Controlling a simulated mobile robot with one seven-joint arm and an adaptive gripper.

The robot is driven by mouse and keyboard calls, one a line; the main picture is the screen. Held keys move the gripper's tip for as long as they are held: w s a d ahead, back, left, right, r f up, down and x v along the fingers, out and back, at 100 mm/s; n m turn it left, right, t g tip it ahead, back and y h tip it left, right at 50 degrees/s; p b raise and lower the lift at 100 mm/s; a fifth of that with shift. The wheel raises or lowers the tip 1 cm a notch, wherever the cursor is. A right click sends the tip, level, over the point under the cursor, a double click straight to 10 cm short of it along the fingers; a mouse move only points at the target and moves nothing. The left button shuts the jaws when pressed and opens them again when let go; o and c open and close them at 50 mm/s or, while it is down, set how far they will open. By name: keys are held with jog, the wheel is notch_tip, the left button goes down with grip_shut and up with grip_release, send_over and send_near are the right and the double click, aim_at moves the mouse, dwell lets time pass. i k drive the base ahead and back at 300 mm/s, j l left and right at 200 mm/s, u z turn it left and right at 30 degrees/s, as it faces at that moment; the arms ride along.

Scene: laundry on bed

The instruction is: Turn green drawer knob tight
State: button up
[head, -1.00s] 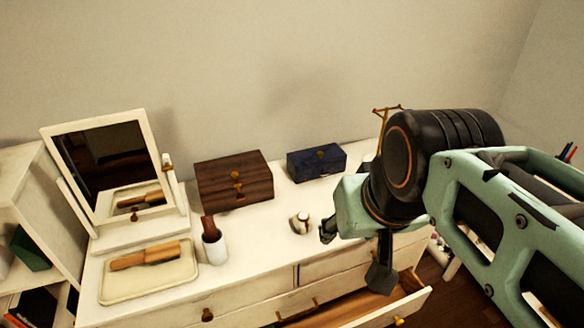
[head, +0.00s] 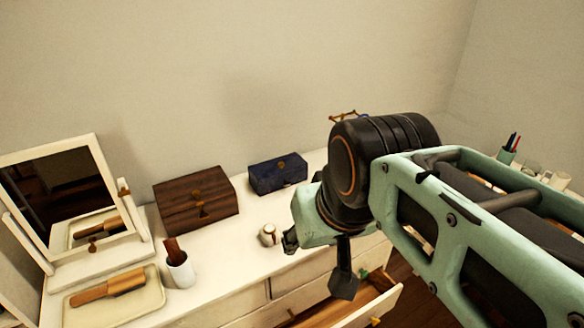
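No clearly green drawer knob can be made out. A small green item (head: 364,272) shows by the open drawer (head: 352,312) of the white dresser (head: 232,262), partly behind my gripper; I cannot tell what it is. The open drawer's front has a brass knob (head: 375,321). My gripper (head: 316,263) is above the dresser's front edge, seen from behind, with its dark fingers spread apart. I see nothing between them. The wrist and arm hide part of the dresser's right end.
On the dresser stand a brown wooden box (head: 197,199), a blue box (head: 278,174), a small round white item (head: 268,235), a white cup (head: 181,271), a tray (head: 140,304) with a brush and a mirror (head: 60,185). A green pen cup (head: 506,155) is at the right.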

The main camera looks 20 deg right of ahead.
aim_at(364, 275)
jog(key=l+z, duration=0.1)
jog(key=z, duration=0.9)
